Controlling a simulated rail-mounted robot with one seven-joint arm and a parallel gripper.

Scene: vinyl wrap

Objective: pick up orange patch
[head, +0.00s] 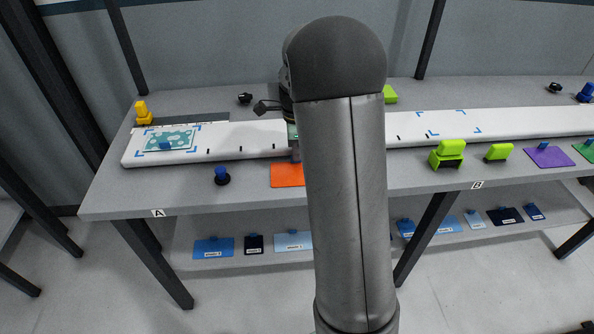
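The orange patch (287,175) lies flat on the grey table in front of the long white board. Its right part is hidden behind my arm. My gripper (295,153) is just behind and above the patch's far edge, mostly hidden by my arm. I cannot tell whether it touches the patch or whether its fingers are open.
The white board (235,143) runs along the table (118,190), with a teal patch (169,140) on its left. A blue-black knob (222,176) stands left of the orange patch. Green blocks (448,154) and a purple patch (548,157) are right. Blue patches (214,247) lie on the lower shelf.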

